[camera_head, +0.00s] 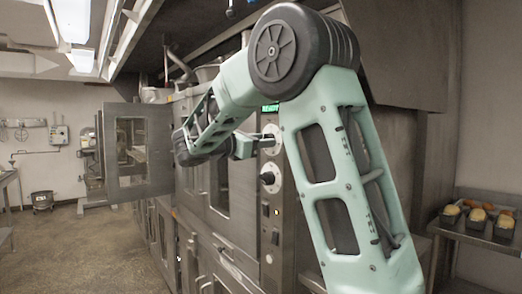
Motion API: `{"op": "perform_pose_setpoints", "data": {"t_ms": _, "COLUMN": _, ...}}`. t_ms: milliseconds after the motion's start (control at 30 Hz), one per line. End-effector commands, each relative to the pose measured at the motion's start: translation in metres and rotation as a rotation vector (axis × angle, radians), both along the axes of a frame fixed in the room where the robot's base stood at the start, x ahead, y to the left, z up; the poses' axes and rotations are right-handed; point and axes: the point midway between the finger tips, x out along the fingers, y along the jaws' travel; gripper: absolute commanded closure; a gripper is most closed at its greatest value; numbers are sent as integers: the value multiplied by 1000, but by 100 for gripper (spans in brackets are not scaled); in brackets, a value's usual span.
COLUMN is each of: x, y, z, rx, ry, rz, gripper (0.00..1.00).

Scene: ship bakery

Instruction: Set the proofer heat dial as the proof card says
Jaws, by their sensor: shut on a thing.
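My pale green arm reaches across the picture to a steel oven-like unit, which I take to be the proofer (284,235). Its control strip carries an upper round dial (273,134) with a pale plate and a lower dial (270,180) with a dark knob. My gripper (260,142) is at the upper dial and shut on its knob, which is mostly hidden. A small green display (270,108) above is partly covered by my arm. Dial marks are too small to read. I see no proof card.
A windowed steel door (137,150) stands open at left. Loaf tins with bread (478,213) sit on a steel table (462,235) at right. A metal bucket (42,201) stands by the back wall. The floor (85,250) at left is clear.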

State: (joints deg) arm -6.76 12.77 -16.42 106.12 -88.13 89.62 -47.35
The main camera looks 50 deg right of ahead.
Motion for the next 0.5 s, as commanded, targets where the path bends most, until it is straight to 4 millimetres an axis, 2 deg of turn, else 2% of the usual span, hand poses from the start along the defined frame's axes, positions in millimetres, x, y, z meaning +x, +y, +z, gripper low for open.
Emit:
{"op": "perform_pose_setpoints", "data": {"t_ms": 33, "x": 0, "y": 1, "z": -6, "rx": -11, "ry": -44, "rz": 3, "gripper": 86}}
{"op": "perform_pose_setpoints", "data": {"t_ms": 500, "x": 0, "y": 1, "z": -8, "rx": -115, "ry": -480, "rz": 2, "gripper": 86}}
